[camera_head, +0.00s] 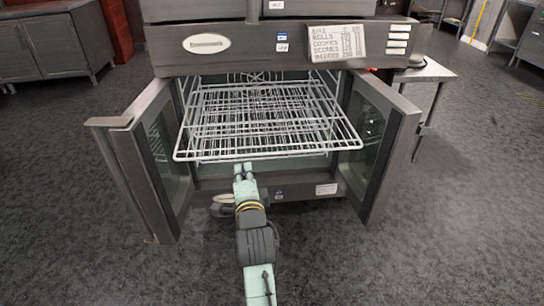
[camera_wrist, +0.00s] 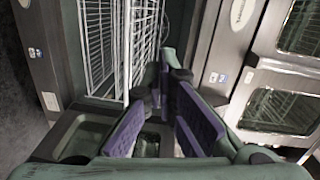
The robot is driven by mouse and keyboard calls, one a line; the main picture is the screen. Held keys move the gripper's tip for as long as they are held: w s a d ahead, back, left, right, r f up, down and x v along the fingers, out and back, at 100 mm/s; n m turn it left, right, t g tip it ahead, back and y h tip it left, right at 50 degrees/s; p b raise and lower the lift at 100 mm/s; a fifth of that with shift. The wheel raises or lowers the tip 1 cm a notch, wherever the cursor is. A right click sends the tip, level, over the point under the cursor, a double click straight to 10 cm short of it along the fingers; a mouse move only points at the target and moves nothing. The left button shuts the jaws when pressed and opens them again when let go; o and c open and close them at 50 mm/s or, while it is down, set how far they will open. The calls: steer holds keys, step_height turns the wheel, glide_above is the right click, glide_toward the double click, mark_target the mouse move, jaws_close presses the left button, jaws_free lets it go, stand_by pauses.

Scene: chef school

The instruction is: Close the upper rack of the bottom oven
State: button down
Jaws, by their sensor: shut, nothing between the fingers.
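The bottom oven (camera_head: 205,186) stands with both its doors open. Its upper rack (camera_head: 352,143), a white wire shelf, is slid well out between the doors, and its front bar reaches past the oven's opening. Other wire racks show through it further down. My gripper (camera_head: 243,170) is shut and empty, near the front bar and left of its middle; I cannot tell whether it touches the bar. In the wrist view, my gripper (camera_wrist: 157,98) has purple finger pads, and the white rack wires (camera_wrist: 124,50) run beyond it.
The left door (camera_head: 150,160) and the right door (camera_head: 378,140) flank the rack on both sides. Another oven (camera_head: 290,43) sits above. A small metal table (camera_head: 428,72) stands to the right. The dark floor in front is clear.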

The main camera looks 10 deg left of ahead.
steer(key=d+f+m+h, duration=0.1)
steer(key=d+f+m, duration=0.1)
steer(key=d+f, duration=0.15)
steer(key=f+p+x, duration=0.1)
steer(key=p+x, duration=0.2)
steer(key=x, duration=1.1)
steer(key=shift+w, duration=0.35)
